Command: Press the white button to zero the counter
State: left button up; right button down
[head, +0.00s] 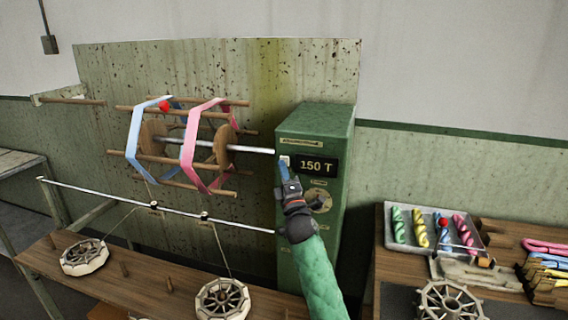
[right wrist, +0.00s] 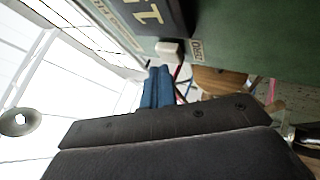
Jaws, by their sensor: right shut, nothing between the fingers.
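The white button (head: 285,161) is on the front of the green counter box (head: 327,128), left of a dark display (head: 316,166) that reads "150 T". In the right wrist view the button (right wrist: 170,49) stands out beside a "ZERO" label (right wrist: 196,48). My right gripper (head: 284,170) is shut and empty, its blue fingertips just below the button. In the right wrist view the blue fingertips (right wrist: 157,86) show a little apart from the button, though contact is hard to judge. My left gripper is not in view.
A wooden reel with blue and pink skeins (head: 200,145) is left of the box on a metal shaft. A thin rod (head: 110,197) crosses below it above a wooden bench (head: 140,268). A tray of coloured skeins (head: 398,258) lies on the right table.

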jog(key=shift+w, duration=0.15)
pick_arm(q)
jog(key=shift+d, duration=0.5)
pick_arm(e)
jog(key=shift+d, duration=0.1)
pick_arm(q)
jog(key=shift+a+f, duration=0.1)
pick_arm(e)
jog(key=shift+w, duration=0.15)
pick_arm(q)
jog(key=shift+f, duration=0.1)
pick_arm(e)
jog(key=shift+w+d, duration=0.1)
jog(key=shift+w, duration=0.2)
dwell(0.5)
jog(key=shift+s+a, duration=0.3)
jog(key=shift+s, duration=0.55)
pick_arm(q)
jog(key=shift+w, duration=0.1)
